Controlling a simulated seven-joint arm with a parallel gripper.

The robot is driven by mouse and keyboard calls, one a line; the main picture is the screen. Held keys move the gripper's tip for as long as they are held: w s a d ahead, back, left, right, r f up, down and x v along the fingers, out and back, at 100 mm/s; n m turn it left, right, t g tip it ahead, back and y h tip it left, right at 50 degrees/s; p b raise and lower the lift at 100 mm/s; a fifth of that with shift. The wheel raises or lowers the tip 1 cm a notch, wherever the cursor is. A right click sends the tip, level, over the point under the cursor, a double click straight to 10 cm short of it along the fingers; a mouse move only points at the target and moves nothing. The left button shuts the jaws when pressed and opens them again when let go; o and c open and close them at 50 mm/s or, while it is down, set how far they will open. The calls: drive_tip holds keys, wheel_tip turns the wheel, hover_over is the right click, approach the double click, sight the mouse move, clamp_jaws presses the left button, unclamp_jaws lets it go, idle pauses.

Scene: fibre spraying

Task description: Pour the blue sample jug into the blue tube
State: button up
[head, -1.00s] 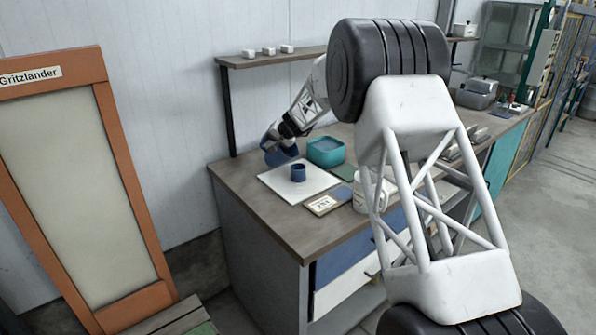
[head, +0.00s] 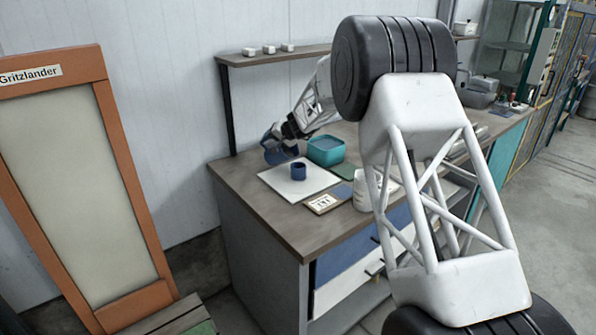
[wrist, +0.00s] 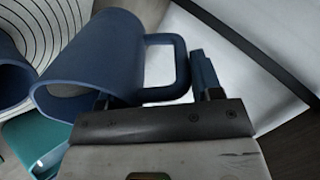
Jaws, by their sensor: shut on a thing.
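The blue sample jug (head: 281,155) is held in the air above the back left of the white board, tilted over on its side. My gripper (head: 290,131) is shut on its handle. In the wrist view the jug (wrist: 112,50) shows its open mouth toward the lower left, with its handle at my gripper (wrist: 203,80). A blue round edge at the left of the wrist view, likely the tube (wrist: 12,75), is partly cut off. No liquid is visible.
A wall shelf (head: 270,57) hangs above.

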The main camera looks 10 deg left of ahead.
drive_tip(key=shift+s+d+r+t+y+p, duration=0.2)
drive_tip(key=shift+d+r+t+y+p, duration=0.25)
drive_tip(key=shift+y+p, duration=0.25)
idle(0.8)
drive_tip(key=shift+s+d+r+t+y+p, duration=0.45)
drive_tip(key=shift+y+p, duration=0.35)
drive_tip(key=shift+p, duration=0.9)
idle(1.6)
drive_tip(key=shift+w+r, duration=0.1)
drive_tip(key=shift+w, duration=0.05)
drive_tip(key=shift+w+a+f+g+h, duration=0.45)
drive_tip(key=shift+a+f+g+h, duration=0.3)
drive_tip(key=shift+h, duration=0.35)
drive_tip(key=shift+w+a+f+h+b, duration=0.15)
drive_tip(key=shift+a+f+h+b, duration=0.1)
drive_tip(key=shift+h+b, duration=0.2)
idle(0.3)
drive_tip(key=shift+w+a+g+h+b, duration=0.3)
drive_tip(key=shift+a+g+h+b, duration=0.25)
drive_tip(key=shift+g+h+b, duration=0.35)
drive_tip(key=shift+w+a+f+h+b, duration=0.1)
drive_tip(key=shift+w+a+h+b, duration=0.1)
drive_tip(key=shift+h+b, duration=0.15)
